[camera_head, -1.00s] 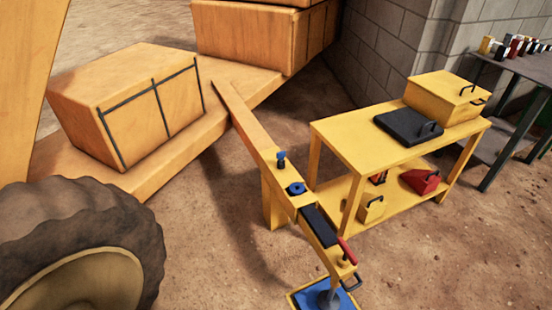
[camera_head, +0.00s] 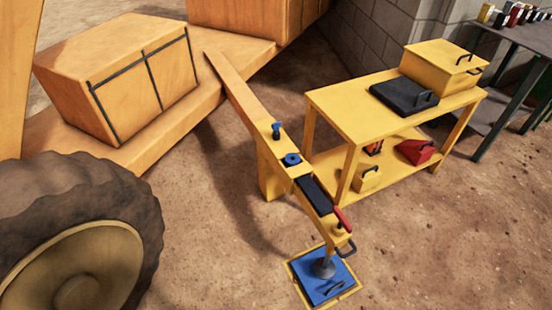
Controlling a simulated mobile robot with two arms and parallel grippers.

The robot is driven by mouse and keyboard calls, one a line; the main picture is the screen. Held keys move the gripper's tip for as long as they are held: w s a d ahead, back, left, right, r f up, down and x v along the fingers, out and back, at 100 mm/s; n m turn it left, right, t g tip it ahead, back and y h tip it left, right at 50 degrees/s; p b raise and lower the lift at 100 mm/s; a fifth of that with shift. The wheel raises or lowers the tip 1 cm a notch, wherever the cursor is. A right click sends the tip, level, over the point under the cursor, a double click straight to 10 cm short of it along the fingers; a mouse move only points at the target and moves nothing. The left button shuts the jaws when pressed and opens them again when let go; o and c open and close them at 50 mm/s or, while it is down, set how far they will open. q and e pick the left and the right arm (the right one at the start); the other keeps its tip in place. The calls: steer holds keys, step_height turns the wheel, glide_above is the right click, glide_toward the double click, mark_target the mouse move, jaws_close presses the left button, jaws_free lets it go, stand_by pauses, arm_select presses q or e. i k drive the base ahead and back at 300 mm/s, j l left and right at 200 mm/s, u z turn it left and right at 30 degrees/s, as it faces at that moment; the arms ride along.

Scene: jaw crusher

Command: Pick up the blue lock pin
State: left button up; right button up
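A small blue pin (camera_head: 276,130) with a knob-like top stands upright on the yellow drawbar beam (camera_head: 240,95). A blue ring-shaped part (camera_head: 291,160) lies on the same beam just in front of it. A blue tray (camera_head: 318,275) with a yellow rim sits on the ground under the beam's front end, with a dark curved piece (camera_head: 333,288) in it that I cannot make out clearly. Neither of my grippers shows in the head view.
A yellow two-level table (camera_head: 350,110) stands right of the beam, bearing a black case (camera_head: 404,96) and a yellow box (camera_head: 443,66). A red box (camera_head: 415,151) is on its lower shelf. A big tyre (camera_head: 70,215) fills the lower left. Dirt ground between tyre and beam is clear.

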mark_target(275, 126)
steer(key=z, duration=0.3)
steer(key=i+j+z, duration=0.2)
steer(key=j+z, duration=0.15)
steer(key=z, duration=0.15)
steer(key=i+j+z, duration=0.15)
steer(key=j+z, duration=0.3)
